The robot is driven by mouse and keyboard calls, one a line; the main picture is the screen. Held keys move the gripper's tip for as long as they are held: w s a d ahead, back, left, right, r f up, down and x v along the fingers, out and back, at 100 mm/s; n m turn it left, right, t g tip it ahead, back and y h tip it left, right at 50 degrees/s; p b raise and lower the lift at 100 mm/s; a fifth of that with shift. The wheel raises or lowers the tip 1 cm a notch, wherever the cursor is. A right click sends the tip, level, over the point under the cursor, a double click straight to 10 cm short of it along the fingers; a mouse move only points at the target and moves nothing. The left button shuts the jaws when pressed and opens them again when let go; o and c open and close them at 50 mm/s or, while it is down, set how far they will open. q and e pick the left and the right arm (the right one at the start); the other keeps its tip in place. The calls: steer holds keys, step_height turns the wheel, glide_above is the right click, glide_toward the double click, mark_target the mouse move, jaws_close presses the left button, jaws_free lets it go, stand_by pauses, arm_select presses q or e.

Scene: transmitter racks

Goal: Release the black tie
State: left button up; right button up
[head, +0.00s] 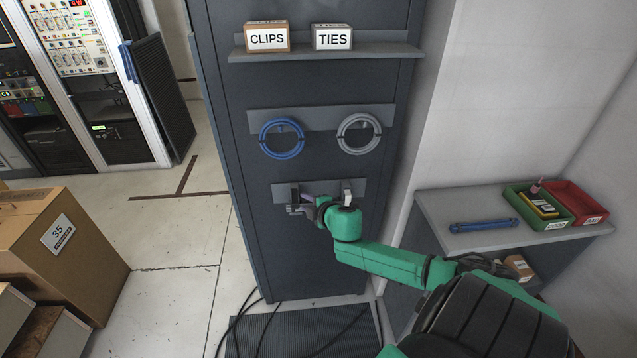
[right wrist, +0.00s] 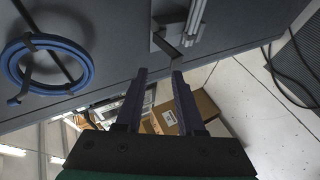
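My right gripper (head: 306,207) reaches left in front of the lower plate (head: 326,187) on the dark rack. In the right wrist view its two fingers (right wrist: 160,76) stand apart with nothing seen between them. A thin dark bent piece (right wrist: 170,47) hangs by a grey bracket, just beyond the fingertips; I cannot tell whether it is the black tie. A blue cable coil (head: 281,156) hangs on the upper plate and shows in the right wrist view (right wrist: 60,87). My left gripper is not in view.
A grey coil (head: 359,154) hangs beside the blue one. The CLIPS box (head: 267,38) and TIES box (head: 332,38) stand on the shelf above. A side shelf at right holds a green bin (head: 532,217), a red bin (head: 590,217) and a blue item (head: 483,226).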

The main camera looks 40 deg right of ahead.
steer(key=v, duration=0.9)
steer(key=shift+a, duration=0.35)
steer(key=shift+f, duration=0.1)
steer(key=s+d+f+m+g+b, duration=0.2)
steer(key=s+f, duration=0.3)
steer(key=f, duration=0.6)
steer(key=s+d+f+m+g+h+b, duration=0.1)
steer(key=s+d+f+m+g, duration=0.3)
steer(key=f, duration=0.7)
steer(key=s+f+m+b, duration=0.1)
steer(key=s+f+b, duration=0.1)
steer(key=s+f, duration=0.6)
steer(key=s+a+f+m+g+y+b, duration=0.1)
steer(key=s+a+f+m+g+b, duration=0.1)
steer(key=s+a+f, duration=0.7)
steer(key=s+a+f+m+g+y+b, duration=0.1)
steer(key=s+a+f+g+y+b, duration=0.1)
steer(key=s+a+f, duration=0.7)
step_height(320, 180, down, 7)
steer(key=shift+a+r+m+g+y, duration=0.35)
steer(key=shift+a+g, duration=0.35)
steer(key=shift+a, duration=0.25)
